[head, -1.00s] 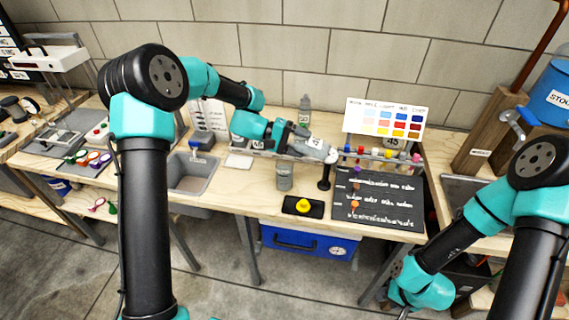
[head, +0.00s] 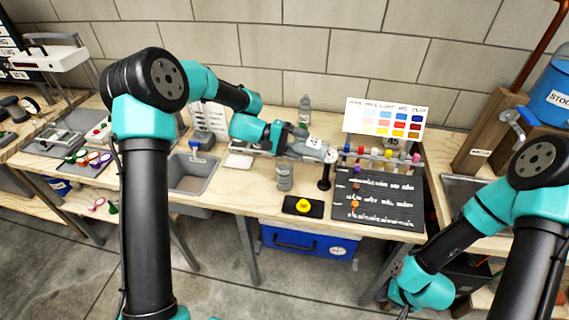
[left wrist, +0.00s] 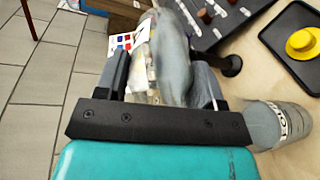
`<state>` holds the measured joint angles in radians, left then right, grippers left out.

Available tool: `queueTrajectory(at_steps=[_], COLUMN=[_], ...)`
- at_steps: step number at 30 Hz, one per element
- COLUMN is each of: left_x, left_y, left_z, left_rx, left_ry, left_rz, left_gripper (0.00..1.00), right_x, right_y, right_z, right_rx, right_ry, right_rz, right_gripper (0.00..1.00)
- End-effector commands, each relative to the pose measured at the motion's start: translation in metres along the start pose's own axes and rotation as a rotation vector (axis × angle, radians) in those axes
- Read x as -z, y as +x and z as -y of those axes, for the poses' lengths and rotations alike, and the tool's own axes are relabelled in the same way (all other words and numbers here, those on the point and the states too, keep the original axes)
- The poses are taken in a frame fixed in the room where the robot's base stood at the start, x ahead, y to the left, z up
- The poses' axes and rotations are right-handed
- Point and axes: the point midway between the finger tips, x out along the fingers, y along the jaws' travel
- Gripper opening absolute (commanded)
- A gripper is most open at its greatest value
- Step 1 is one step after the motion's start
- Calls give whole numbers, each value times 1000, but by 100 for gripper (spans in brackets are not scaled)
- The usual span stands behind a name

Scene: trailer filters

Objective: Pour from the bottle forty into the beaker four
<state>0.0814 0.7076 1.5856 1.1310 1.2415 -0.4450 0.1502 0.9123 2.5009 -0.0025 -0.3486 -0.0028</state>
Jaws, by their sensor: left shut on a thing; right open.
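A clear grey bottle (head: 312,148) with a white label is held nearly on its side by my left gripper (head: 300,146), with its neck pointing right. The label's number is too small to read surely. In the left wrist view the bottle (left wrist: 172,60) lies between the two dark fingers. A clear grey beaker (head: 284,178) with a label stands upright on the bench, below and left of the bottle's neck; it also shows in the left wrist view (left wrist: 282,124), right of the gripper. No liquid stream is visible. My right arm hangs low at right; its fingers are out of view.
Another bottle (head: 304,110) stands behind the held one. A black tray with a yellow knob (head: 303,206), a dark post (head: 324,178) and a black written mat (head: 385,205) lie nearby. A rack of coloured-capped vials (head: 375,153) and a colour chart (head: 385,117) stand at right.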

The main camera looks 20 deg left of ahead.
Motion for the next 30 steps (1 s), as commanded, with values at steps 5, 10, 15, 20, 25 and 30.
queueTrajectory(at_steps=[5, 10, 15, 20, 25, 30], left_x=[0, 1, 1, 1, -2, -7], left_y=[0, -1, -1, -1, 5, 5], left_z=[1, 2, 2, 3, -9, -28], left_rx=[-12, -25, -36, -45, 65, 218], left_ry=[-1, -1, 0, 0, 10, 9], left_rz=[2, 4, 8, 10, -15, -53], left_gripper=[25, 25, 25, 25, 25, 25], right_x=[0, 0, 0, 0, 0, 0], right_y=[0, 0, 0, 0, 0, 0], right_z=[0, 0, 0, 0, 0, 0], right_rx=[0, 0, 0, 0, 0, 0], right_ry=[0, 0, 0, 0, 0, 0], right_rz=[0, 0, 0, 0, 0, 0], right_gripper=[43, 43, 43, 43, 43, 43])
